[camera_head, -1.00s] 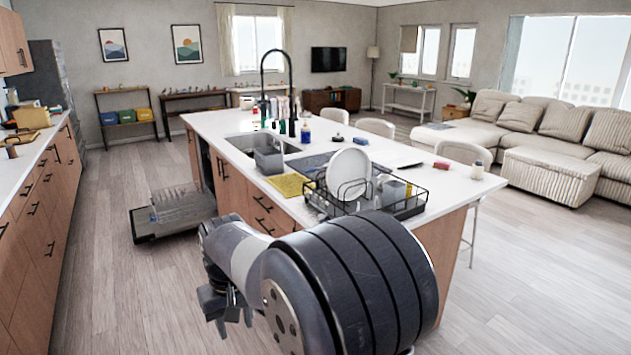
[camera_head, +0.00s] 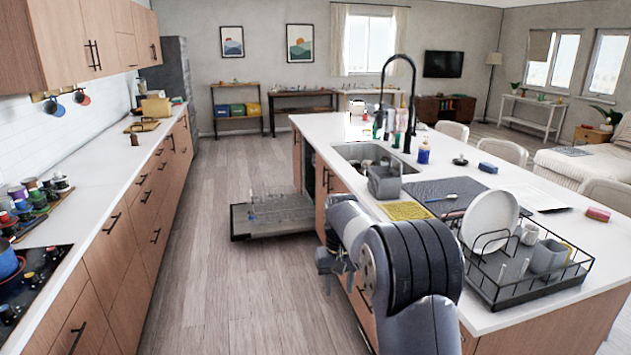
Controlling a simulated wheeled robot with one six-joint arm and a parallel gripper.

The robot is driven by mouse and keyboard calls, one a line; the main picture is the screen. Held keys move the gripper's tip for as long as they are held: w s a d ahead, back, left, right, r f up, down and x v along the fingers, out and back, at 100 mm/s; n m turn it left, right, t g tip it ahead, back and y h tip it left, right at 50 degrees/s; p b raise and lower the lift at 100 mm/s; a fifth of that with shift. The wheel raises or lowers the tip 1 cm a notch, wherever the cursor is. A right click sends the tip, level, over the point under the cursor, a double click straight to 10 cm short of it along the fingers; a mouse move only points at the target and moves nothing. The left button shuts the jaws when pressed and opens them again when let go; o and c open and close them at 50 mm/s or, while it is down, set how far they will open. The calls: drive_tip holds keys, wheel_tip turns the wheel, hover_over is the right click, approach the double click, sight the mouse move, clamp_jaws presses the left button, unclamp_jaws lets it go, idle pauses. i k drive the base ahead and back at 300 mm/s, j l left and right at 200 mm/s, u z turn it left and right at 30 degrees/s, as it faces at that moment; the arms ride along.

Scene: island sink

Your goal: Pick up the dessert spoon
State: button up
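I cannot pick out the dessert spoon for certain. A slim light utensil (camera_head: 440,198), too small to tell as spoon or brush, lies on the dark drying mat (camera_head: 462,187) on the island. Thin utensils in the black dish rack (camera_head: 535,295) are also too small to name. My gripper (camera_head: 338,280) hangs beside the island's left side, below the countertop, pointing down. Its fingers look apart, with nothing between them. It is well away from the mat and rack.
The island holds a sink with a black faucet (camera_head: 410,95), a grey caddy (camera_head: 384,181), a yellow cloth (camera_head: 405,210) and a white plate (camera_head: 489,222). An open dishwasher door (camera_head: 250,228) blocks part of the aisle. The left counter (camera_head: 95,215) has a cooktop. The near aisle floor is clear.

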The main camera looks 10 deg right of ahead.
sight(452, 197)
drive_tip(key=i, duration=1.5)
drive_tip(key=i+z, duration=0.4)
drive_tip(key=i+j+z, duration=0.3)
drive_tip(key=i+z, duration=0.15)
drive_tip(key=i+j+z, duration=0.15)
drive_tip(key=z, duration=0.25)
drive_tip(key=i+j+z, duration=0.35)
drive_tip(key=j+z, duration=0.15)
drive_tip(key=z, duration=0.25)
drive_tip(key=i+j+z, duration=0.15)
drive_tip(key=j+z, duration=0.45)
drive_tip(key=j, duration=0.15)
drive_tip(key=i+j+z, duration=0.2)
drive_tip(key=j, duration=0.2)
drive_tip(key=k, duration=0.1)
